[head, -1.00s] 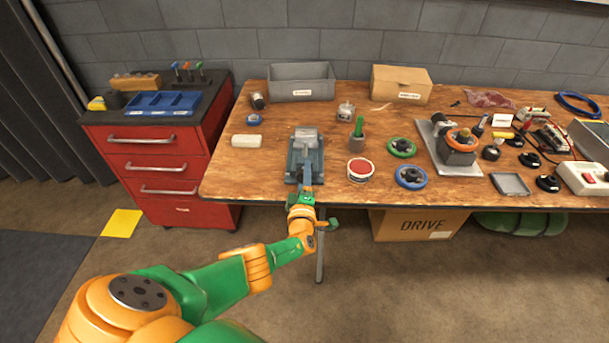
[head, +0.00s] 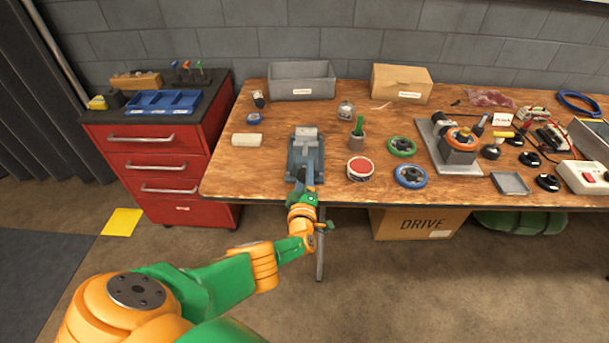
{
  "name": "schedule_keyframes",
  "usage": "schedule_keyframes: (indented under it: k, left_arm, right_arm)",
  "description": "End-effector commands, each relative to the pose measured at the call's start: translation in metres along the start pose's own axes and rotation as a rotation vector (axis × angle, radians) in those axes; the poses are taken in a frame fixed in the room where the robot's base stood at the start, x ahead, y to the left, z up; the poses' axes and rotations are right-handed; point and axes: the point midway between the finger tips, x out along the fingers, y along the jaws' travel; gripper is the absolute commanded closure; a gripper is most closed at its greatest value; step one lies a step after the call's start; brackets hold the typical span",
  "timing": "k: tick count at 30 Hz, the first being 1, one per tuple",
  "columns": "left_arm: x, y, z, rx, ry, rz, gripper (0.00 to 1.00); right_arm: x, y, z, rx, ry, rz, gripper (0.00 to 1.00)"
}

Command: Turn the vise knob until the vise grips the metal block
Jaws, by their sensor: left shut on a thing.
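The blue-grey vise (head: 292,160) stands on the wooden workbench near its front edge, left of the bench's middle. The light grey metal block (head: 306,136) sits at the vise's far part; I cannot tell from here whether both jaws touch it. My left gripper (head: 304,186) is at the near end of the vise, over the bench's front edge, shut on the vise knob. The knob itself is hidden by the gripper. My right gripper is not in view.
A grey bin (head: 301,92) and a cardboard box (head: 401,84) stand at the back. A red-and-white tin (head: 360,169), a green wheel (head: 401,148) and a blue wheel (head: 410,176) lie right of the vise. A red drawer cabinet (head: 160,163) stands left of the workbench (head: 255,185).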

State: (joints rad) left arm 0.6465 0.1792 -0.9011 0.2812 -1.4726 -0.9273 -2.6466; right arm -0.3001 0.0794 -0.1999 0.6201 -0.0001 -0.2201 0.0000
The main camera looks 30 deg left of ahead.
Motion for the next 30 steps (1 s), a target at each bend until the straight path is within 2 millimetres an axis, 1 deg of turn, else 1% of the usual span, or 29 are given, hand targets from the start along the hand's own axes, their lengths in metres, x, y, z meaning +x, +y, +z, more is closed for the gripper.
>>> schedule_keyframes:
  k: [1, 2, 3, 4, 5, 12, 14, 17, 18, 21, 25, 30]
  left_arm:
    - [-0.001, -0.001, 0.001, 0.000, -0.002, -0.002, 1.00]
    - [-0.001, -0.001, 0.001, 0.000, -0.002, -0.002, 0.37]
    - [-0.001, -0.001, 0.001, -0.001, -0.002, -0.002, 0.27]
    - [-0.001, -0.001, 0.001, -0.001, -0.002, -0.002, 0.19]
    - [0.000, -0.001, 0.001, -0.001, -0.002, -0.002, 0.17]
    - [0.000, 0.000, 0.000, -0.001, -0.001, -0.001, 0.17]
    - [-0.004, 0.002, -0.001, -0.001, -0.002, -0.001, 0.17]
    - [-0.022, 0.006, -0.004, 0.000, -0.003, -0.004, 0.17]
    - [-0.031, 0.006, -0.004, 0.000, -0.004, -0.004, 0.17]
    - [-0.052, 0.005, -0.003, 0.000, -0.004, -0.004, 0.17]
    - [-0.069, 0.002, -0.001, -0.001, -0.003, -0.003, 0.17]
    - [-0.072, -0.001, 0.001, -0.001, -0.001, -0.001, 0.17]
  right_arm:
    - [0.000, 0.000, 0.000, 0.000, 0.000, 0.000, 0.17]
    - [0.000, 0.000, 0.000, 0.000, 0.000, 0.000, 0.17]
    - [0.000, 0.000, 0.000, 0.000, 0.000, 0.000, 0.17]
    - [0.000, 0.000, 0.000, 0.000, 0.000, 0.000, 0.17]
    - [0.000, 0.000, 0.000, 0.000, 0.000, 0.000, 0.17]
    - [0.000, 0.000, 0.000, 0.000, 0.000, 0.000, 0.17]
    - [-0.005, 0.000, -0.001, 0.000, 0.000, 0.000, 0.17]
    - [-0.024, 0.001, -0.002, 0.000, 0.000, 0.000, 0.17]
    - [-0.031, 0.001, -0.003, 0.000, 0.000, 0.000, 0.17]
    - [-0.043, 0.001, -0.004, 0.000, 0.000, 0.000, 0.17]
    - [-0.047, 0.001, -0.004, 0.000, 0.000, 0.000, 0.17]
    - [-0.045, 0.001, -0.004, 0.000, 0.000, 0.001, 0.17]
